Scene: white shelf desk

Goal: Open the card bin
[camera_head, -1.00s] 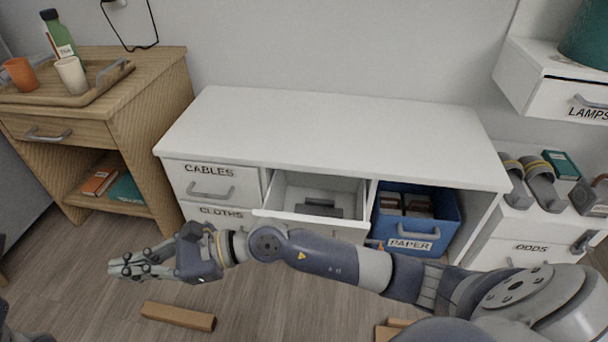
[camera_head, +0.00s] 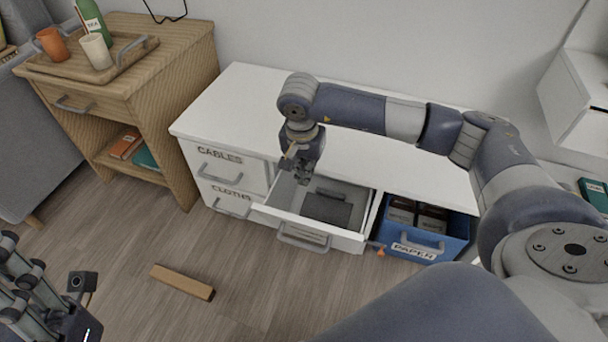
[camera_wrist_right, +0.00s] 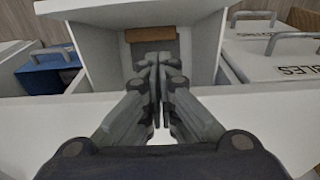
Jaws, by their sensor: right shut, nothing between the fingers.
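No label reading "card" is legible in either view. A white drawer (camera_head: 262,212) in the middle of the desk is pulled out, with a grey handle (camera_head: 303,238) on its front. A dark grey object (camera_head: 327,209) lies inside it. My right gripper (camera_head: 302,178) points down above the back left of this drawer, shut and empty. The right wrist view shows its fingertips (camera_wrist_right: 158,62) over the drawer's inside, with a brown block (camera_wrist_right: 150,34) beyond. My left gripper (camera_head: 25,285) is partly in frame at the lower left, away from the desk; its fingers' opening is unclear.
The blue PAPER bin (camera_head: 417,245) stands right of the drawer. Closed CABLES (camera_head: 222,172) and CLOTHS (camera_head: 232,199) drawers are on its left. My right arm crosses above the white desktop (camera_head: 225,110). A wooden block (camera_head: 183,282) lies on the floor.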

